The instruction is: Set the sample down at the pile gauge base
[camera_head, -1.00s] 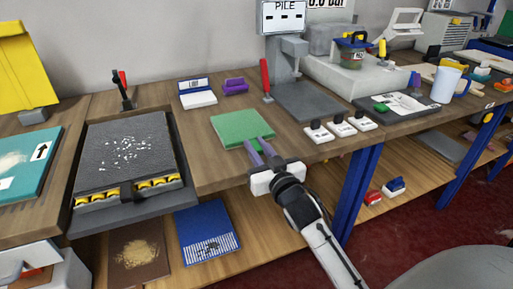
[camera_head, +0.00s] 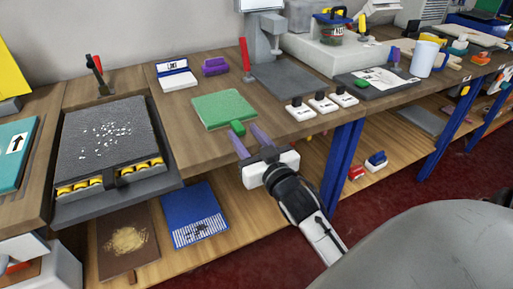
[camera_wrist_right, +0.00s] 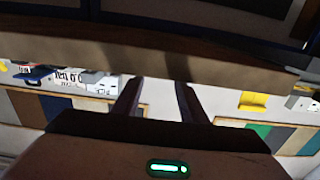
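The green sample (camera_head: 223,109) lies flat near the front edge of the wooden table. A small green tab (camera_head: 238,128) sticks out at its front edge. The dark grey pile gauge base (camera_head: 290,80) is to the right and behind, apart from the sample, with the gauge column rising at its back. My right gripper (camera_head: 242,131) is at the table's front edge, its purple fingers spread with a gap, the tips close to the tab. In the right wrist view the fingers (camera_wrist_right: 158,96) are apart with nothing seen between them. My left gripper is not in view.
Three white labelled blocks (camera_head: 322,102) line the front edge right of the sample. A red-handled tool (camera_head: 246,60) stands left of the gauge. A grey rug tray (camera_head: 108,140) is at the left. A lower shelf (camera_head: 270,210) runs beneath, holding blue and brown pieces.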

